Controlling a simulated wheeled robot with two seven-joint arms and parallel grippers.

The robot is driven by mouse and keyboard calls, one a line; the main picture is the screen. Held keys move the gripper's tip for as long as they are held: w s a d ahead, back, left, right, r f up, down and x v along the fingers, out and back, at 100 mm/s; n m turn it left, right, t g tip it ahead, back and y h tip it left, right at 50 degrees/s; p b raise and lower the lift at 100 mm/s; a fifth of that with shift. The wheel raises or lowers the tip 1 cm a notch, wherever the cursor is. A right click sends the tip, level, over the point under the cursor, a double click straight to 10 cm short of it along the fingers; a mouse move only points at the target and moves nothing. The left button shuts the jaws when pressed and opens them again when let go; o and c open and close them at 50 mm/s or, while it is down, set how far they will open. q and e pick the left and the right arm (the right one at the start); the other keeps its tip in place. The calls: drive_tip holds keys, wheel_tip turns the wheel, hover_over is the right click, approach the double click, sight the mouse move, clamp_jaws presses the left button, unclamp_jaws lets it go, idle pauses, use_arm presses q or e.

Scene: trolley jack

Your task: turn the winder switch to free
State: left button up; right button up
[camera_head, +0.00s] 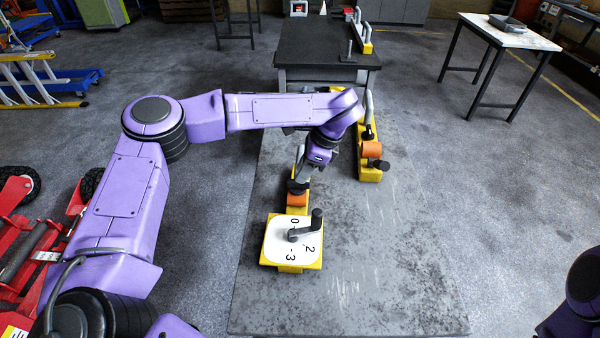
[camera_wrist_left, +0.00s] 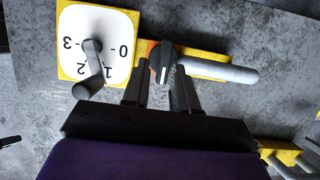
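The winder switch shows in the left wrist view as a black knob (camera_wrist_left: 164,62) with a white mark, set on an orange part of a yellow bar (camera_wrist_left: 210,64). A white dial plate (camera_head: 276,249) with numbers and a dark crank handle (camera_head: 308,226) sits at the bar's near end. My right gripper is out of view.
A second yellow fixture (camera_head: 370,160) with an orange part and a grey handle stands to the right on the same grey table (camera_head: 400,260). The table's right side is clear. Red jacks (camera_head: 35,235) stand on the floor at the left.

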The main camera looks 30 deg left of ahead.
sight(298, 185)
use_arm(q)
drive_tip(key=f, duration=0.1)
drive_tip(key=a+f, duration=0.1)
drive_tip(key=f, duration=0.2)
drive_tip(key=shift+w+a+f+p, duration=0.15)
drive_tip(key=shift+w+a+p, duration=0.05)
drive_tip(key=shift+w+p, duration=0.2)
drive_tip(key=shift+s, duration=0.35)
clamp_jaws()
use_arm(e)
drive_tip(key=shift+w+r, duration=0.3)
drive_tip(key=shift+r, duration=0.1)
